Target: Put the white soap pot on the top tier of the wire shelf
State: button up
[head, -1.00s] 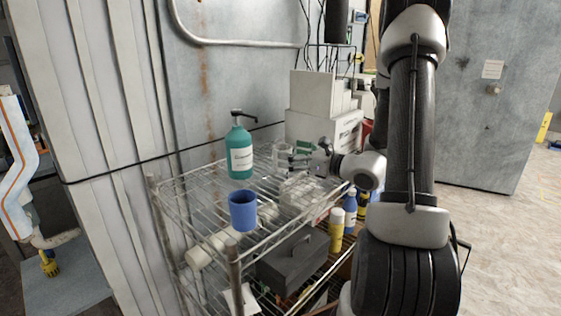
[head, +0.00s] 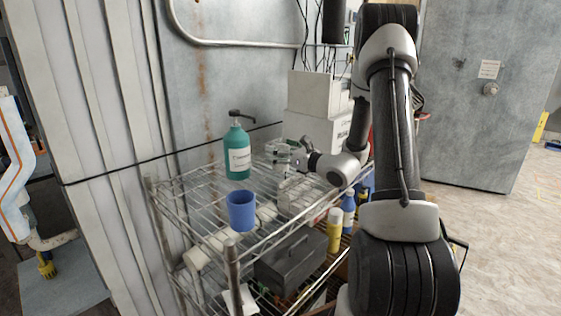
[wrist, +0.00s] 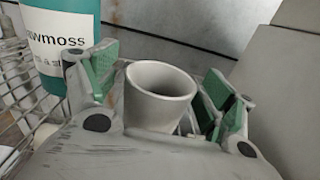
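The white soap pot (wrist: 160,95) is an open, empty-looking round pot, upright between my gripper's two fingers in the wrist view. My gripper (wrist: 160,85) has green pads. They stand either side of the pot, with narrow gaps that seem to show between pads and pot. In the head view the pot (head: 278,147) is at the far part of the top tier of the wire shelf (head: 190,205), with my gripper (head: 292,158) against its right side. The pot's base is hidden, so I cannot see what it rests on.
A teal pump bottle (head: 238,152) stands left of the pot on the top tier, and a blue cup (head: 241,211) stands nearer the front. White boxes (head: 318,125) are stacked behind. A dark toolbox (head: 292,260) and a yellow bottle (head: 334,230) sit lower down.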

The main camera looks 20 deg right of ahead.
jog(key=c, duration=1.2)
jog(key=shift+o, duration=0.2)
jog(key=shift+r, duration=0.1)
